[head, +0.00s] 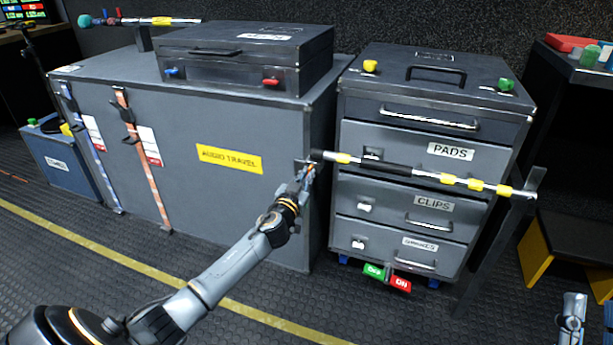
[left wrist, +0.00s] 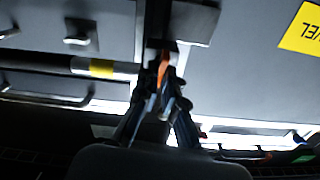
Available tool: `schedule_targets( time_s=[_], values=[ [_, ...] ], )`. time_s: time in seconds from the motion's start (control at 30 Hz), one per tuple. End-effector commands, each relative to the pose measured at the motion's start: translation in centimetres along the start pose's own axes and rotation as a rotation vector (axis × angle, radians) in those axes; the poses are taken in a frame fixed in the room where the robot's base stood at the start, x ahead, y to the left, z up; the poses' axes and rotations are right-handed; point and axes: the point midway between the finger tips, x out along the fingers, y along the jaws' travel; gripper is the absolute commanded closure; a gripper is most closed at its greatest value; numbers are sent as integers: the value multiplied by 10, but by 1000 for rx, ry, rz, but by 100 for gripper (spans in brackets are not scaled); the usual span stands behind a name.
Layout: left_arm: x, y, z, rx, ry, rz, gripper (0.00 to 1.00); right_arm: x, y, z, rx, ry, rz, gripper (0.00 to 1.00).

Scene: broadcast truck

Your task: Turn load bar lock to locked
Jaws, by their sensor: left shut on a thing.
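The load bar (head: 413,172) is a silver and black bar with yellow bands. It runs level across the front of the drawer cabinet, from the grey case's edge to a dark post at right. In the left wrist view the load bar (left wrist: 103,68) enters from the left. A small orange lock lever (left wrist: 162,72) shows at its end, between my left fingers. My left gripper (head: 307,172) is shut on this lever, and it also shows in the left wrist view (left wrist: 160,88). The fingers partly hide the lever, so its exact setting cannot be told.
A large grey case (head: 225,185) with a yellow label stands left of the drawer cabinet (head: 420,220). Green and red tags (head: 400,284) hang below the cabinet. A dark shelf with a yellow-sided step (head: 536,250) is at right.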

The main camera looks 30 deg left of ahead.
Motion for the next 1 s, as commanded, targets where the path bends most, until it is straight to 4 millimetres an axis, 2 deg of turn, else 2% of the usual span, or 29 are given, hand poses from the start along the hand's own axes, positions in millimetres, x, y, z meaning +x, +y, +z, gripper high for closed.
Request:
schedule_targets(
  time_s=[1.0],
  values=[
    [0,4,3,950,-3,2,100,-10,8,55,-14,-324,16,70]
  ],
)
